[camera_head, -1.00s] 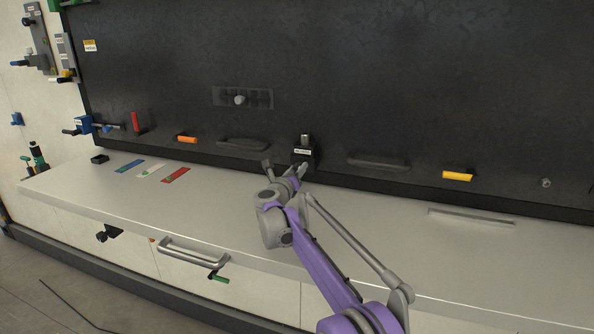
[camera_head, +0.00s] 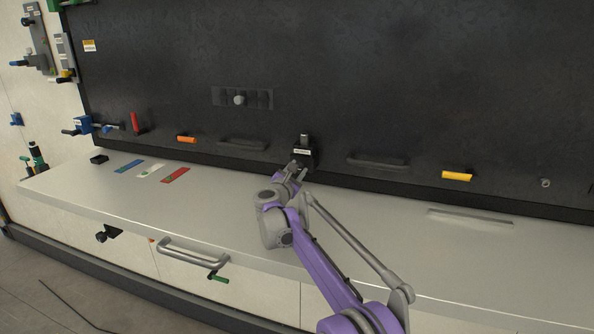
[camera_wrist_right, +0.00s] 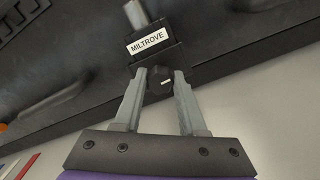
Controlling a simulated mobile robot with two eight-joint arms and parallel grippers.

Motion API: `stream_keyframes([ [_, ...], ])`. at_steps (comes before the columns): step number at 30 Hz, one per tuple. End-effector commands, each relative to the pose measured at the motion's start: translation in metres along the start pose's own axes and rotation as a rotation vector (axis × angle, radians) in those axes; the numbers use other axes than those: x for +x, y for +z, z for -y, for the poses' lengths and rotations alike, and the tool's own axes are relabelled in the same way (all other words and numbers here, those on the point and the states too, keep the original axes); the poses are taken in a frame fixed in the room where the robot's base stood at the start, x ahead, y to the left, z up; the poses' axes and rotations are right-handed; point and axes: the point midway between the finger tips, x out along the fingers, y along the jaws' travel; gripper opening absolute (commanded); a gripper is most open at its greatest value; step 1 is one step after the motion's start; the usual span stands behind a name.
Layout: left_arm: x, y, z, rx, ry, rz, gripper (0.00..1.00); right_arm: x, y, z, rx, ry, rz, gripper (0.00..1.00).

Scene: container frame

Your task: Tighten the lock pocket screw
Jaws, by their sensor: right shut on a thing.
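The lock pocket is a black block (camera_head: 304,154) with a grey pin on top, fixed low on the dark wall panel. In the right wrist view the block (camera_wrist_right: 150,42) carries a white label reading "MILTROVE". My right gripper (camera_head: 298,168) reaches the block from the front. In the wrist view its grey fingers (camera_wrist_right: 160,77) stand on both sides of the knob, shut on it. My left gripper is in neither view.
A grey worktop (camera_head: 380,228) runs below the panel and is mostly clear. Blue, white and red cards (camera_head: 152,171) lie at its left. Dark handles (camera_head: 378,162) flank the block. A yellow handle (camera_head: 457,176) sits farther right, an orange one (camera_head: 186,139) farther left.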

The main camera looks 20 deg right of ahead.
Motion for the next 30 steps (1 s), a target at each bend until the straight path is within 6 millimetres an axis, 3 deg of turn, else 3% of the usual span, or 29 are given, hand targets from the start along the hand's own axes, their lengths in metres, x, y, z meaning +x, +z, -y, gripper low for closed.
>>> stream_keyframes([
  [12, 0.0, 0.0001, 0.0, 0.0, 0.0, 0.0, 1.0, -0.0001, -0.0003, 0.0004, 0.205, 0.0, 0.0, 0.0],
  [29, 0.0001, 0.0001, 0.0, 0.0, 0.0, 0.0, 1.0, -0.0001, -0.0005, 0.0004, 0.237, 0.0, -0.001, 0.0],
  [30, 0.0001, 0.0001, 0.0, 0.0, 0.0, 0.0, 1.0, -0.0001, -0.0005, 0.0004, 0.237, 0.0, -0.001, 0.42],
])
